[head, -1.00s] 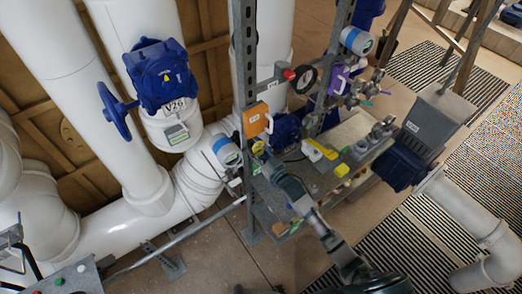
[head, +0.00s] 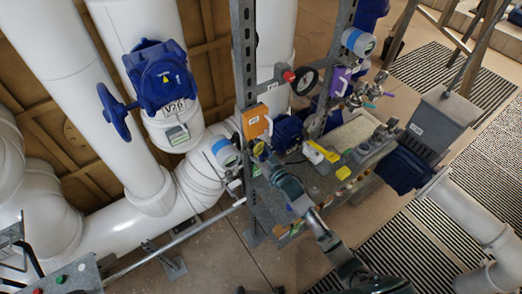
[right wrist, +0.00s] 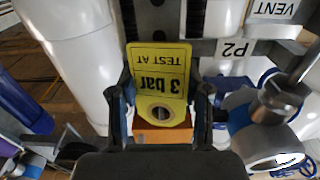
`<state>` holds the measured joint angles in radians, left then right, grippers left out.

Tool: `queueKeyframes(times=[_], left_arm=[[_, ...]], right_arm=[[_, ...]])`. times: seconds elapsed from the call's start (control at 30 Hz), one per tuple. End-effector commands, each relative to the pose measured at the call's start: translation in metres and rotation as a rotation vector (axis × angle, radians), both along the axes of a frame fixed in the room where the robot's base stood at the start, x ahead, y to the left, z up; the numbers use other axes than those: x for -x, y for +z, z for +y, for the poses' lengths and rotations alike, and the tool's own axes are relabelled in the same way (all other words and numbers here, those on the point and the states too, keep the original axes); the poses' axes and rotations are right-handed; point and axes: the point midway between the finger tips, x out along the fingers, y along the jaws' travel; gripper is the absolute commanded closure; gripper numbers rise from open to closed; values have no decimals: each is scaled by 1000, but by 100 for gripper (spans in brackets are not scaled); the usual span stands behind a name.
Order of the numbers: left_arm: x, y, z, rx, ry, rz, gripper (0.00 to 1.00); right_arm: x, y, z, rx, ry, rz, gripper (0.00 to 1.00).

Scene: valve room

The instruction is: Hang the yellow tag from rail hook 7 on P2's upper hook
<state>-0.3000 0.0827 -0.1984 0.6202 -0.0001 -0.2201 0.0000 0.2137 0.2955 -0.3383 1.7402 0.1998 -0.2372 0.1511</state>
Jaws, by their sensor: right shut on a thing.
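The yellow tag (right wrist: 160,72) shows large in the right wrist view, with "TEST AT 3 bar" upside down and a round hole at its lower end. The P2 label (right wrist: 234,48) is just right of the tag. In the head view my right gripper (head: 262,156) is beside the upright post, below an orange box. The tag is small there, and P2's upper hook cannot be made out. My left gripper is not in view.
The grey upright post (head: 244,60) and orange box (head: 257,121) stand close to my right gripper. A blue-and-white gauge (head: 225,152) is to its left. A grey bench (head: 340,150) with yellow items and fittings lies to the right. A silver fitting (right wrist: 275,120) is close at right.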

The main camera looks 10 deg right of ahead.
Motion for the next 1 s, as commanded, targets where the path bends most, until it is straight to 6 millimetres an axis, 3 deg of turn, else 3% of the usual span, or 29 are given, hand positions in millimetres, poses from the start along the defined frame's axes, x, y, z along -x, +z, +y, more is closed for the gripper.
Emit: queueKeyframes(times=[1.0], left_arm=[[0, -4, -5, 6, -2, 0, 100]], right_arm=[[-9, -7, 4, 0, -1, 1, 80]])
